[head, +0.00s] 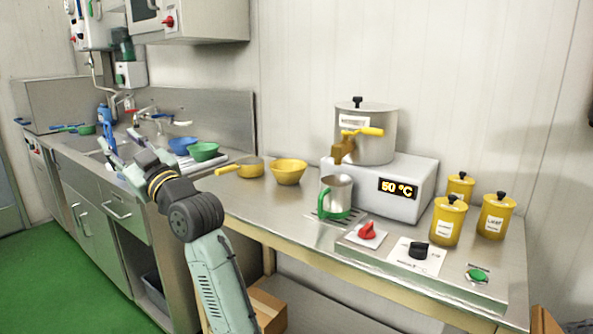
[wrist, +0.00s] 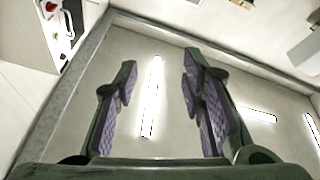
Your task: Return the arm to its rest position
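My gripper (head: 119,143) is raised at the left in the head view, in front of the sink counter. In the wrist view, its two purple-padded fingers (wrist: 159,64) stand apart with nothing between them. That view looks up at the ceiling and its lights. My arm rises from the bottom of the head view and bends at a dark elbow-like joint left of the worktop. The gripper appears clear of the counter, though its exact distance is hard to tell.
The steel worktop holds a kettle (head: 375,135) on a heater (head: 404,188) reading 50 °C, a metal jug (head: 340,190), a yellow bowl (head: 289,172), a yellow pan (head: 251,168) and yellow canisters (head: 447,222). Bowls (head: 204,151) sit by the sink. Green floor (head: 60,270) is open at left.

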